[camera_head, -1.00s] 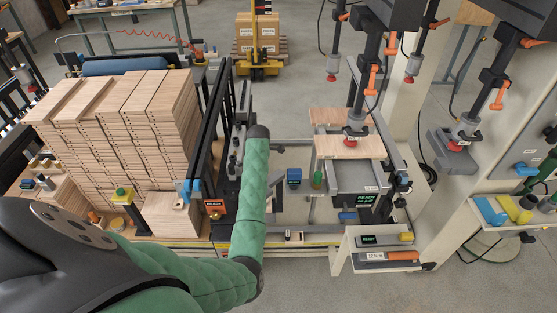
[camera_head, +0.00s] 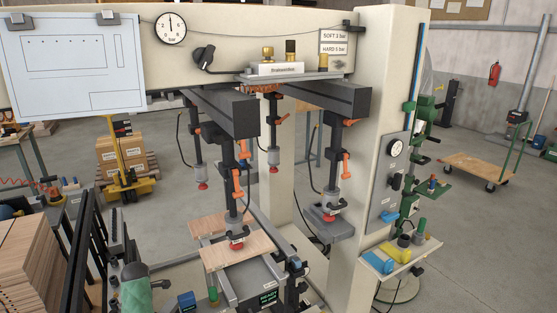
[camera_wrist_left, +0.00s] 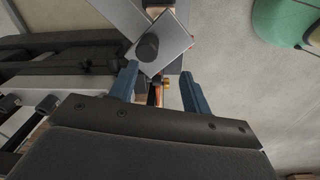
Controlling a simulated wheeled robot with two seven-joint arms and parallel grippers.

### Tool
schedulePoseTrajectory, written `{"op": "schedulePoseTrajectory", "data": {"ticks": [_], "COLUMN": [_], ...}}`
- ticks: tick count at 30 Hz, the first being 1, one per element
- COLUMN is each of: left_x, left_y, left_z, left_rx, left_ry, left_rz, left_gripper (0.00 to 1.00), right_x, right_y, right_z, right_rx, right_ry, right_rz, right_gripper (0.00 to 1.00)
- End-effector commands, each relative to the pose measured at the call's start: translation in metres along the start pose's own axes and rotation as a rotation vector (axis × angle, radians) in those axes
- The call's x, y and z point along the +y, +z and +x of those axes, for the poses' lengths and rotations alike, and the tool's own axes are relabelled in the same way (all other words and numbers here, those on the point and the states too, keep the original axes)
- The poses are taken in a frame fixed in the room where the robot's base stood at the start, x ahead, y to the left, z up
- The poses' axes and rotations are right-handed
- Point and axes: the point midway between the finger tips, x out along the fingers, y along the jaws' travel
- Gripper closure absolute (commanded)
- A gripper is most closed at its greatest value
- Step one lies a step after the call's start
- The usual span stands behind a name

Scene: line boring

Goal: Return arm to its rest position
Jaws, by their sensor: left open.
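My left gripper (camera_wrist_left: 160,88) shows in the left wrist view with its two blue fingers apart. Nothing is visibly held between them. A grey plate with a dark round knob (camera_wrist_left: 148,47) shows just beyond the fingertips; I cannot tell whether they touch. My right arm and right gripper are in neither view.
The boring machine (camera_head: 378,60) fills the middle, with a wooden board (camera_head: 235,250) under its clamp. Stacked boards (camera_head: 25,255) stand at the left, beside black rails (camera_head: 80,240). A tool shelf (camera_head: 400,258) juts out at the right. Open floor lies right, around a flat cart (camera_head: 480,170).

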Motion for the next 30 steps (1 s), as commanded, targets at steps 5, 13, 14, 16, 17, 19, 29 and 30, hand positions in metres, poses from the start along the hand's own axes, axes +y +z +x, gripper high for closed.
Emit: {"op": "schedulePoseTrajectory", "data": {"ticks": [5, 13, 14, 16, 17, 19, 29, 30], "left_x": [-0.042, -0.112, -0.121, -0.142, -0.151, -0.173, -0.288, -0.302], "left_y": [0.0, 0.017, 0.02, 0.028, 0.032, 0.041, 0.09, 0.096], "left_z": [0.002, -0.003, -0.004, -0.007, -0.008, -0.012, -0.041, -0.046], "left_rx": [0.06, 0.136, 0.142, 0.156, 0.162, 0.174, 0.196, 0.195], "left_ry": [0.041, 0.091, 0.095, 0.107, 0.112, 0.124, 0.186, 0.196], "left_rz": [0.223, 0.604, 0.651, 0.76, 0.807, 0.918, 1.437, 1.498], "left_gripper": [0.52, 0.52, 0.52, 0.52, 0.52, 0.52, 0.52, 0.52], "right_x": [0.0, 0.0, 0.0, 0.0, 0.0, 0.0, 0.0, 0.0], "right_y": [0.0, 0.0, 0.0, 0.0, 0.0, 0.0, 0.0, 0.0], "right_z": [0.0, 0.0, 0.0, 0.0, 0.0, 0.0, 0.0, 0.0], "right_rx": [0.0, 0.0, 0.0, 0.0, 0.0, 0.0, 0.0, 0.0], "right_ry": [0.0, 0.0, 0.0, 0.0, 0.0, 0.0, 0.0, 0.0], "right_rz": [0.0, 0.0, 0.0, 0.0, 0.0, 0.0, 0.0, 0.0], "right_gripper": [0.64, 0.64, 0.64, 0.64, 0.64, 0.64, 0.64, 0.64]}}
